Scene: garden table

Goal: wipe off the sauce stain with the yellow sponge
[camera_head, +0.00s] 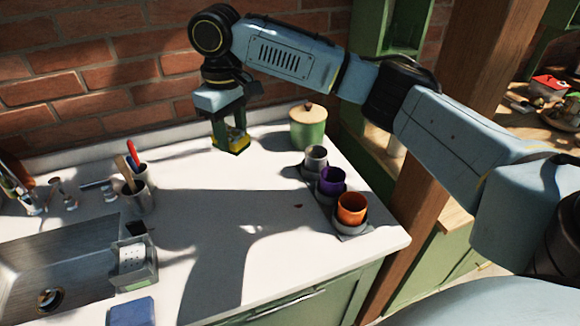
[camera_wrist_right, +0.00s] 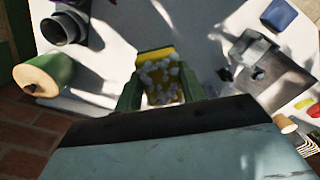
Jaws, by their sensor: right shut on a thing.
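My right gripper (camera_head: 229,138) is shut on the yellow sponge (camera_head: 237,143), near the back of the white counter by the brick wall. In the right wrist view the sponge (camera_wrist_right: 155,58) sits between the two green fingers, with white foam-like blobs on its face. I cannot tell whether the sponge touches the counter. A small dark red spot, which looks like the sauce stain (camera_head: 298,205), lies on the counter to the right and in front of the sponge, left of the cups. My left gripper is not in view.
A green canister with a wooden lid (camera_head: 308,128) stands right of the gripper. Grey (camera_head: 315,158), purple (camera_head: 332,180) and orange (camera_head: 351,207) cups line the right edge. A sink (camera_head: 60,262), utensil cup (camera_head: 137,196) and blue block (camera_head: 131,311) are at left. The middle counter is clear.

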